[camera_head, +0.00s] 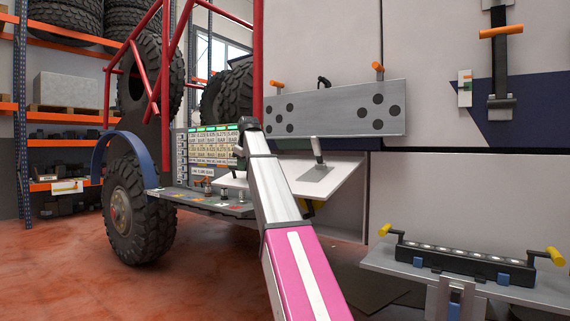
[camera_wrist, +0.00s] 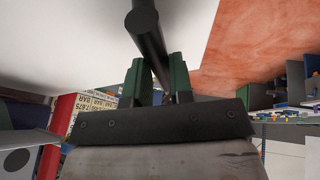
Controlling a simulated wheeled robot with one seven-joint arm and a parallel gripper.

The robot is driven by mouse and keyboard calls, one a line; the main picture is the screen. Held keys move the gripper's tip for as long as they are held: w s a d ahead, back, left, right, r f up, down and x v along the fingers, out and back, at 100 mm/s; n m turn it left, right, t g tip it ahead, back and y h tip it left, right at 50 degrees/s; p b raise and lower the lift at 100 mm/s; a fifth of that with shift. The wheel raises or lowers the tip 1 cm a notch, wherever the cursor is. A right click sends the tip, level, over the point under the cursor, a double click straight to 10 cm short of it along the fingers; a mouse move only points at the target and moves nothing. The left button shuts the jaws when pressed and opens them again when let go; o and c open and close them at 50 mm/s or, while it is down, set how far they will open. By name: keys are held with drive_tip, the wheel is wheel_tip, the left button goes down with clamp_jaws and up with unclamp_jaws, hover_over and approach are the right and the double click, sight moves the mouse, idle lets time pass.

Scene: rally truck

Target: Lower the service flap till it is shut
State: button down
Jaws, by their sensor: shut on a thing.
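The service flap (camera_head: 338,184) is a white panel on the truck's lower side, in the middle of the head view. It slants outward from its top edge, with its lower edge standing off the body, so it is partly open. A grey plate with a short lever (camera_head: 317,150) is on its face. In the wrist view, my gripper (camera_wrist: 158,78) is shut on a dark round bar (camera_wrist: 146,22), which looks like the flap's handle. A pale surface lies behind the bar. In the head view, my forearm hides the fingers and the flap's left part.
A grey panel with dark holes (camera_head: 335,110) is above the flap. A shelf (camera_head: 225,206) with small parts juts out at left, near the wheel (camera_head: 137,208). A light bar (camera_head: 463,260) lies on a bench at right. Red floor is clear at front left.

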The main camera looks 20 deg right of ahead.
sight(246, 180)
drive_tip(key=shift+t+h, duration=0.5)
drive_tip(key=shift+h, duration=0.1)
drive_tip(key=f, duration=0.4)
drive_tip(key=shift+w+d, duration=0.25)
drive_tip(key=shift+d, duration=0.15)
drive_tip(key=shift+w+f, duration=0.1)
wheel_tip(246, 180, down, 7)
drive_tip(key=w+d+t+h, duration=0.1)
drive_tip(key=d+h, duration=0.1)
drive_tip(key=shift+w+f+n+t, duration=0.2)
drive_tip(key=shift+w+n+t, duration=0.1)
drive_tip(key=shift+n+t, duration=0.1)
drive_tip(key=shift+d, duration=0.1)
drive_tip(key=w+d+f+t+h, duration=0.1)
drive_tip(key=w+d+f+h, duration=0.1)
drive_tip(key=f, duration=0.4)
drive_tip(key=shift+w+d+f+n+t, duration=0.3)
drive_tip(key=shift+d+n+t, duration=0.1)
drive_tip(key=shift+d, duration=0.35)
